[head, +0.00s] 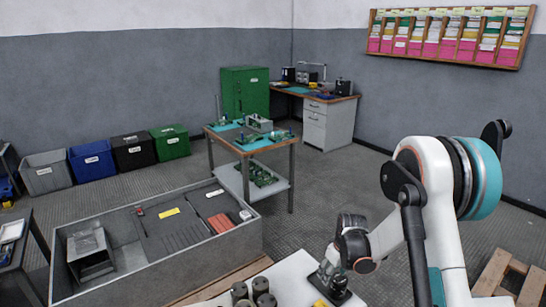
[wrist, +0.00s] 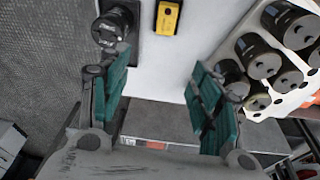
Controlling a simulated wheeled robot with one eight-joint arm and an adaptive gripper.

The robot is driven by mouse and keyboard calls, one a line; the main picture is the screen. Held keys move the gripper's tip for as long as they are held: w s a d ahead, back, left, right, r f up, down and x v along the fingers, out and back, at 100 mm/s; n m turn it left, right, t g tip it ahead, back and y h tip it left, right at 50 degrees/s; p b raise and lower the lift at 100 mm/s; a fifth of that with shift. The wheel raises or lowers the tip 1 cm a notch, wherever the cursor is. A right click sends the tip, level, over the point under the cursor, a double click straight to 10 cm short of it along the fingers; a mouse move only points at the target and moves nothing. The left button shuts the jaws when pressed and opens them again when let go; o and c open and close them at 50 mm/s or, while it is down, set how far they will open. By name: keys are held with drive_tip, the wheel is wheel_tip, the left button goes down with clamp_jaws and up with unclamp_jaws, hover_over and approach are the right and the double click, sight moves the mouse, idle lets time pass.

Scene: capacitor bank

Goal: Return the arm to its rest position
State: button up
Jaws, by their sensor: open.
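My gripper (wrist: 160,82) has its two teal-padded fingers spread apart with nothing between them in the wrist view. It hangs over the edge of a white tabletop (wrist: 158,72). In the head view my arm reaches from the right down to the lower middle, and the finger opening is hard to make out there. A black cylindrical capacitor (wrist: 112,27) stands on a dark base beyond the left finger, apart from the gripper as far as I can tell.
A yellow device (wrist: 168,17) lies on the white top. A white rack (wrist: 235,45) with several black capacitors is at right. In the head view, a long grey enclosure (head: 150,285) stands left of the arm.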

drive_tip(key=s+r+m+t, duration=0.1)
drive_tip(key=s+r, duration=0.5)
drive_tip(key=r, duration=0.6)
drive_tip(key=s+r+m+t, duration=0.15)
drive_tip(key=s+r, duration=0.35)
drive_tip(key=r, duration=0.7)
drive_tip(key=s+r+m+t, duration=0.1)
drive_tip(key=s+r+m, duration=0.1)
drive_tip(key=s, duration=0.8)
drive_tip(key=s+a+r+m+t, duration=0.1)
drive_tip(key=s+r, duration=0.3)
drive_tip(key=s, duration=0.7)
drive_tip(key=shift+m+h, duration=0.35)
drive_tip(key=shift+h, duration=0.05)
